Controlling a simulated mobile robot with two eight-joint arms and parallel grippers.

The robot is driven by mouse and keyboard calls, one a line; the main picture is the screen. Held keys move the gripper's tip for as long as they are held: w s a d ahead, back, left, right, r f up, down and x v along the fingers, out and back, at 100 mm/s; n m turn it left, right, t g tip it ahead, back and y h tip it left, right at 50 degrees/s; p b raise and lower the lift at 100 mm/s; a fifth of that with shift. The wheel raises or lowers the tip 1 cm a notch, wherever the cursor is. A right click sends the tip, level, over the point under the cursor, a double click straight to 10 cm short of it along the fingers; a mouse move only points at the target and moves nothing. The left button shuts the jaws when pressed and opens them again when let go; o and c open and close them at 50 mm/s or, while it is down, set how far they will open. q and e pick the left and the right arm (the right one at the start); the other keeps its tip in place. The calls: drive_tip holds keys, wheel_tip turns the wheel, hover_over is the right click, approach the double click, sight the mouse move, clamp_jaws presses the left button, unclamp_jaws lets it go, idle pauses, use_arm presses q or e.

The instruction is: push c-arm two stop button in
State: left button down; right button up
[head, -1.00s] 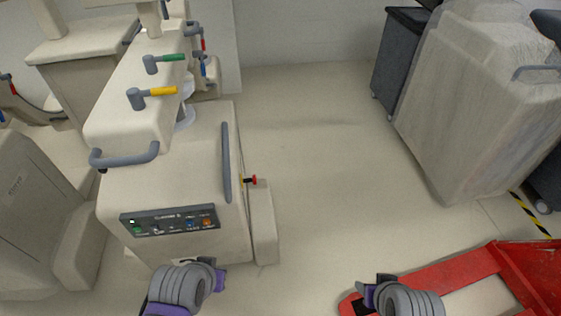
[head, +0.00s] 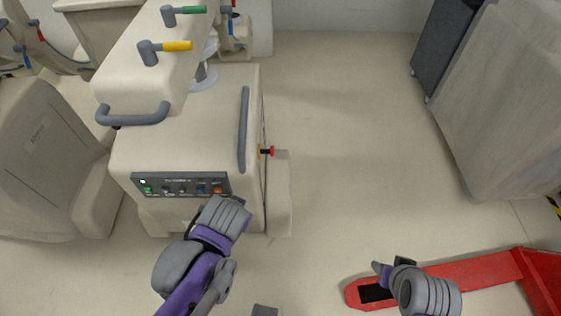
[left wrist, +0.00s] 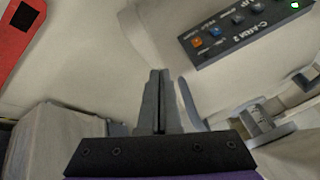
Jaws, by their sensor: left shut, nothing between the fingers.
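The unit's front panel (head: 180,186) in the head view reads "C-ARM 2" in the left wrist view (left wrist: 250,32). A red button with a yellow base (head: 271,151) sticks out from the unit's right side, just right of the long grey vertical handle. I cannot make out this button in the left wrist view. My left gripper (left wrist: 158,75) is shut and empty. In the head view my purple and grey left arm is in front of the panel's lower right, below the button; its fingertips are not clear there. My right gripper (head: 390,268) is low right, far from the button, fingers unclear.
A red pallet-jack-like frame (head: 470,268) lies on the floor at lower right. A covered cart (head: 490,120) stands at right, a dark cabinet (head: 440,50) behind it. Another covered unit (head: 45,165) is at left. The floor right of the button is clear.

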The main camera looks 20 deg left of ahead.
use_arm(q)
drive_tip(key=w+a+f+m+t+y+b, duration=0.1)
drive_tip(key=w+f+m+y+b, duration=0.15)
drive_tip(key=w+f+b, duration=0.35)
drive_tip(key=m+t+y+b, duration=0.4)
drive_tip(key=m+t+b, duration=0.1)
drive_tip(key=b, duration=0.2)
approach(267, 151)
drive_tip(key=s+d, duration=0.1)
drive_tip(key=s, duration=0.3)
drive_tip(key=w+d+f+m+t+b, duration=0.2)
drive_tip(key=w+d+f+t, duration=0.1)
drive_tip(key=d, duration=0.4)
drive_tip(key=shift+d+f+m+t+b, duration=0.15)
drive_tip(key=shift+f+m+t+b, duration=0.25)
drive_tip(key=shift+t, duration=0.2)
use_arm(e)
wheel_tip(267, 151, down, 20)
drive_tip(key=shift+s+r+g, duration=0.2)
drive_tip(key=shift+r+g, duration=0.05)
drive_tip(key=shift+g, duration=0.15)
use_arm(q)
drive_tip(key=shift+w, duration=0.1)
drive_tip(key=w+a+b, duration=0.2)
drive_tip(key=w+a, duration=0.5)
drive_tip(key=a, duration=0.2)
drive_tip(key=shift+w, duration=0.25)
use_arm(e)
drive_tip(key=shift+w+f, duration=0.15)
drive_tip(key=shift+f, duration=0.95)
